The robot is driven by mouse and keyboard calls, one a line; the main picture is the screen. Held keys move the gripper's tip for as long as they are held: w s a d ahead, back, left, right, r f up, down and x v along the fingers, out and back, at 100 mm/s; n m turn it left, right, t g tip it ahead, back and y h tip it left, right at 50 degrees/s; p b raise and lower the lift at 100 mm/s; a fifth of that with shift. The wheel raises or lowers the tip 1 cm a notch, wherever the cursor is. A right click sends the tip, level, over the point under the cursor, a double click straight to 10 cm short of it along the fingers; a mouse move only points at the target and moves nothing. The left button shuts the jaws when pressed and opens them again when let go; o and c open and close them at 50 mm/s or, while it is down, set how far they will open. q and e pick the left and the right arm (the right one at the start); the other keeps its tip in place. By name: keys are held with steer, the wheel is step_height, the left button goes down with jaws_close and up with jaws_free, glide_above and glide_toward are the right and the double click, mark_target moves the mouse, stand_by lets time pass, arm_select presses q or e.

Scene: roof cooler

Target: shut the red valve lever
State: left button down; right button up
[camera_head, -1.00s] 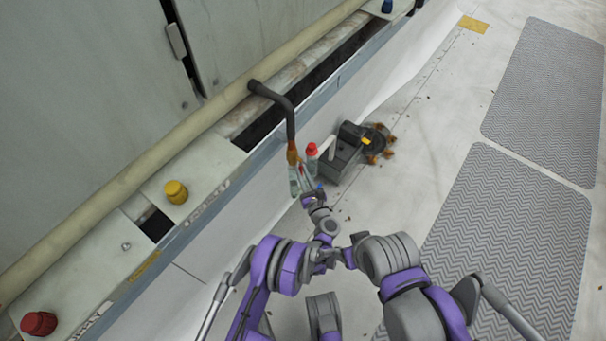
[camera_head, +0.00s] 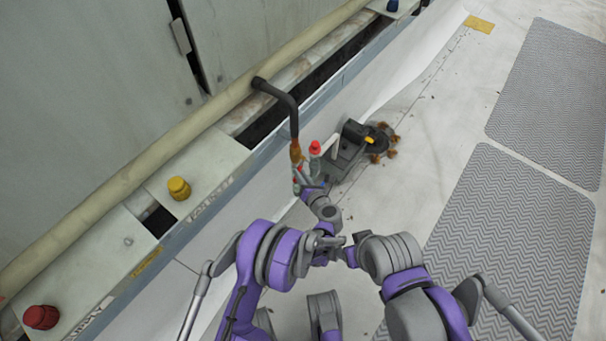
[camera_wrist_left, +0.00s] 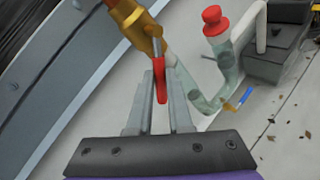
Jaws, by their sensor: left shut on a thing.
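The red valve lever (camera_wrist_left: 159,66) hangs from a brass valve body (camera_wrist_left: 140,24) in the left wrist view. It points down in the picture, at an angle to the slanting pipe. My left gripper (camera_wrist_left: 161,80) is shut on the lever, with one finger on each side of it. In the head view, the brass valve (camera_head: 296,150) sits at the lower end of a dark bent pipe, and my left gripper (camera_head: 303,183) is just below it. The lever is too small to make out there.
A clear branched pipe with a red cap (camera_wrist_left: 212,18) stands close to the right of the valve. A dark grey pump-like unit (camera_head: 345,150) lies beyond it. The cooler's ledge (camera_head: 210,172) runs along the left. Grey mats (camera_head: 550,90) lie on open floor at the right.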

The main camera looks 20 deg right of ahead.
mark_target(299, 169)
arm_select(q)
steer(key=shift+s+a+r+m+g+y+b, duration=0.1)
steer(key=shift+s+a+r+m+g+y, duration=0.05)
steer(key=shift+r+m+g+y, duration=0.8)
steer(key=shift+s+a+r+m+g+y+b, duration=0.15)
steer(key=shift+r+m+g+y, duration=0.5)
steer(key=shift+m+g, duration=0.35)
steer(key=shift+s+a+r+m+g+y+b, duration=0.1)
steer(key=shift+s+a+r+m+g+y, duration=0.05)
steer(key=shift+r+m+g+y, duration=0.85)
arm_select(e)
steer(key=shift+f, duration=0.3)
arm_select(q)
steer(key=shift+f+t, duration=0.1)
steer(key=shift+t, duration=0.15)
steer(key=c, duration=0.8)
jaws_free()
steer(key=shift+c, duration=0.2)
steer(key=shift+m, duration=0.25)
arm_select(e)
steer(key=shift+d, duration=0.1)
